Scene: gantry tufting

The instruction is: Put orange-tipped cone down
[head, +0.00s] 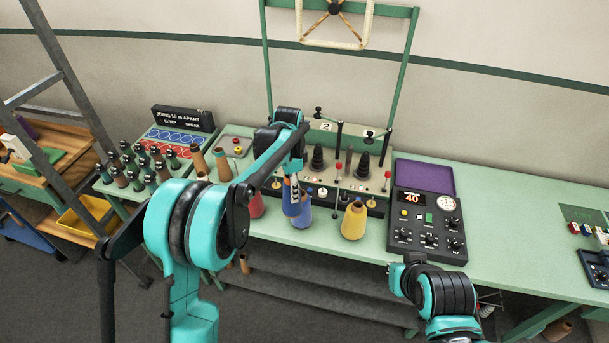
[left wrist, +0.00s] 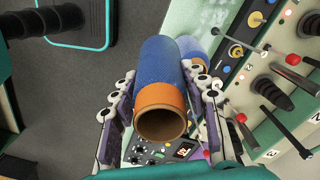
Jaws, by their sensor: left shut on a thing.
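My left gripper (head: 293,184) is shut on a blue cone (head: 291,203) with an orange tip, above the front part of the green table. In the left wrist view the held cone (left wrist: 160,62) lies between the two fingers, its hollow orange tip (left wrist: 160,101) toward the camera. A second, paler blue cone (head: 303,214) with an orange tip stands just beside it on the table. It also shows behind the held cone in the left wrist view (left wrist: 190,47). Whether the held cone touches anything is hidden. My right gripper does not show; only its arm does.
A yellow cone (head: 354,221) stands to the right and a red cone (head: 256,206) to the left. Behind is a panel with dark spindles (head: 317,158) and red-knobbed levers (head: 338,167). A dark control box (head: 428,226) stands right.

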